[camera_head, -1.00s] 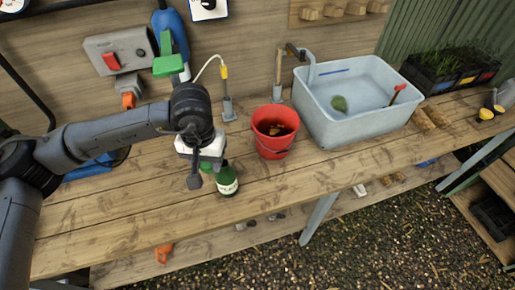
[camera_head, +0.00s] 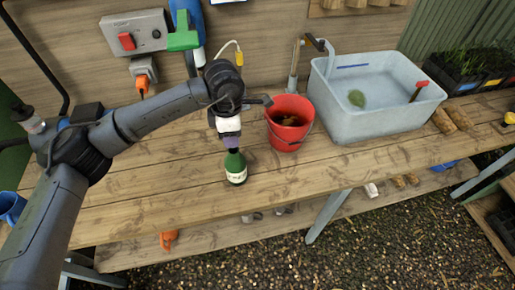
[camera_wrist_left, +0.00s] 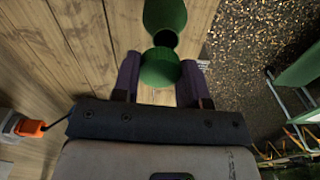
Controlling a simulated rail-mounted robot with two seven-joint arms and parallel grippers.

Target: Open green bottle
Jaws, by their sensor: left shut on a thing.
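The green bottle (camera_head: 235,174) with a pale label stands upright near the front of the wooden bench. In the left wrist view the bottle (camera_wrist_left: 165,14) shows at the top, with a dark round opening towards me. My left gripper (camera_head: 231,144) is just above and behind the bottle in the head view. In the left wrist view my left gripper (camera_wrist_left: 159,79) is shut on a round green cap (camera_wrist_left: 160,67), which sits between the purple fingers and looks apart from the bottle's opening. The cap is hidden in the head view. My right gripper is not in view.
A red bucket (camera_head: 289,127) stands close to the right of my left gripper. A grey basin (camera_head: 375,124) with a tap is further right. A grey socket box (camera_head: 135,33) is on the back wall. The bench front left of the bottle is clear.

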